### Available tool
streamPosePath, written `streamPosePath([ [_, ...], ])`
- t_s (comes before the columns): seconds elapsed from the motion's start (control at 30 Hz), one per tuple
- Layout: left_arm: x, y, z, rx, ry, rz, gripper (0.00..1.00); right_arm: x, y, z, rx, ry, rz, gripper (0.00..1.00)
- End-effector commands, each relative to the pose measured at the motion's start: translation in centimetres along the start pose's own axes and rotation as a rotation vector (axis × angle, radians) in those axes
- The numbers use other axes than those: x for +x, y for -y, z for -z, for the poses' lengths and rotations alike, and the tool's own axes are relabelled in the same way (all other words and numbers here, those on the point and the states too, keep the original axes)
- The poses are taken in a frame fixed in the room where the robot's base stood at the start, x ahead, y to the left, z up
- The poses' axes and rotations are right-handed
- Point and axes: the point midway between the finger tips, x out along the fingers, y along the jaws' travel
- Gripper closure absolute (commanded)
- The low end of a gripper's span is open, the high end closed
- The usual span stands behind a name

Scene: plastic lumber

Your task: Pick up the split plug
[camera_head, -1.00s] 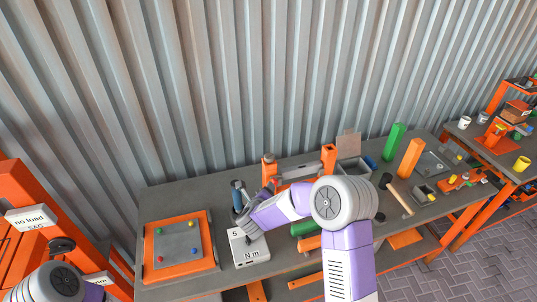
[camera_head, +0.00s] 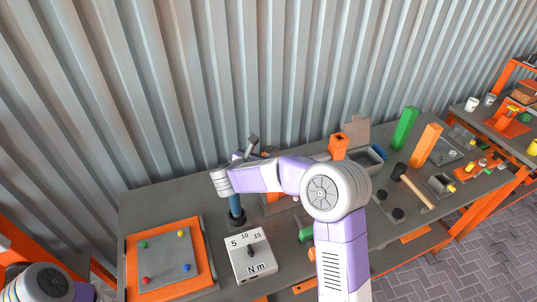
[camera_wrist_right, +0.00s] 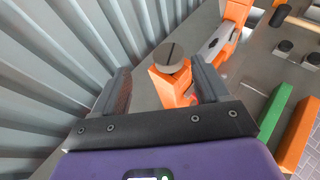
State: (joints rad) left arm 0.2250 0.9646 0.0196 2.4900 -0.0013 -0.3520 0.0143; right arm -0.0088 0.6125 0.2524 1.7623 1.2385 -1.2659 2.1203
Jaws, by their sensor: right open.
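The split plug (camera_wrist_right: 172,56) is a dark grey round piece with a slit across its top. It sits on top of an orange post (camera_wrist_right: 176,86) in the right wrist view. My right gripper (camera_wrist_right: 161,68) is open, with a grey finger on either side of the plug in the picture and a gap to each; its height above the plug is unclear. In the head view the right gripper (camera_head: 247,148) is raised at the back of the workbench, and my right arm hides the plug. My left gripper is out of view.
The workbench (camera_head: 150,205) holds an orange-framed board (camera_head: 165,262) and an N m box (camera_head: 249,262) at left. The corrugated wall (camera_head: 200,90) is close behind.

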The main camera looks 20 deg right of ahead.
Motion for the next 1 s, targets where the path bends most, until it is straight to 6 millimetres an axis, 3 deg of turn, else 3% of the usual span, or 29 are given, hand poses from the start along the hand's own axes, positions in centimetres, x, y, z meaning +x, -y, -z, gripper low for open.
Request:
streamPosePath([
  [0.53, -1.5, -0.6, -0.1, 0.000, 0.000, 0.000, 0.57, 6.4, 0.8, 0.0, -0.001, 0.000, 0.002, 0.25],
  [0.77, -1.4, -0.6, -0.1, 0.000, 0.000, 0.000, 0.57, 6.8, 0.7, 0.0, -0.001, 0.001, -0.001, 0.25],
  [1.0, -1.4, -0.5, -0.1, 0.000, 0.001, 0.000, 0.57, 6.8, 0.7, 0.0, -0.001, 0.001, -0.001, 0.59],
])
